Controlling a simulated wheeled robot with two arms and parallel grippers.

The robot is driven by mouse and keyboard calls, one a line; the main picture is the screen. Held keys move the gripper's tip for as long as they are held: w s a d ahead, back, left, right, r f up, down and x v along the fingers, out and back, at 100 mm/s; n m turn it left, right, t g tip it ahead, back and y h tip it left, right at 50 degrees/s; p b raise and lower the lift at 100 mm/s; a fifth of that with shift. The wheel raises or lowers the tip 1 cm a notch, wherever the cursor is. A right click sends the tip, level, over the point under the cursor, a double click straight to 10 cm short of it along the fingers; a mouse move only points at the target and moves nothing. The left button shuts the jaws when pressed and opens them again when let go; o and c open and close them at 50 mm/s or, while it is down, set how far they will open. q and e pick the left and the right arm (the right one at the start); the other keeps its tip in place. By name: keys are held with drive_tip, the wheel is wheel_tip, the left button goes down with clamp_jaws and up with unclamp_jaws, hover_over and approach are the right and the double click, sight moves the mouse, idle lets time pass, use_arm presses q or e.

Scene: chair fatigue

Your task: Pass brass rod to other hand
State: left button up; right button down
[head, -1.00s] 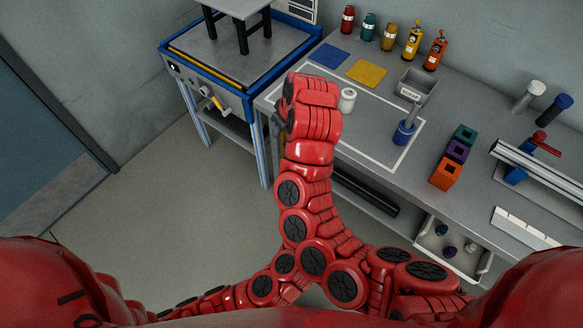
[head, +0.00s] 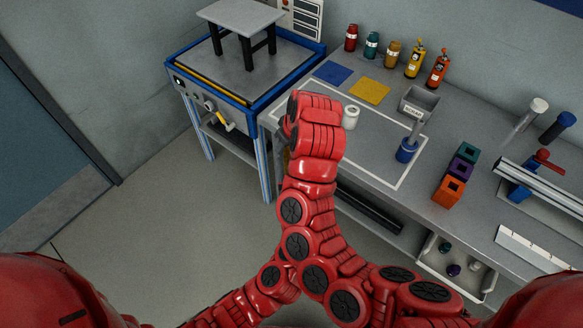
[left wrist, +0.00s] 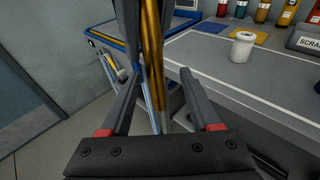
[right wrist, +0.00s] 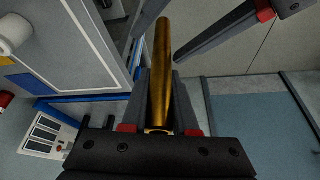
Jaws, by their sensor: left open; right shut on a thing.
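The brass rod (right wrist: 163,75) is a slim golden bar. My right gripper (right wrist: 165,80) is shut on it, and the rod sticks out past its fingertips. In the left wrist view the rod (left wrist: 153,50) stands nearly upright in the gap between the fingers of my left gripper (left wrist: 158,78). My left gripper is open, and its fingers also show beside the rod's far part in the right wrist view (right wrist: 178,50). I cannot tell whether they touch the rod.
A blue-framed machine (head: 262,118) stands behind. Floor to the left is clear.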

use_arm(q)
drive_tip(key=c, duration=0.9)
drive_tip(key=shift+d, duration=0.1)
clamp_jaws()
use_arm(e)
drive_tip(key=shift+a, duration=0.15)
drive_tip(key=c, duration=0.6)
unclamp_jaws()
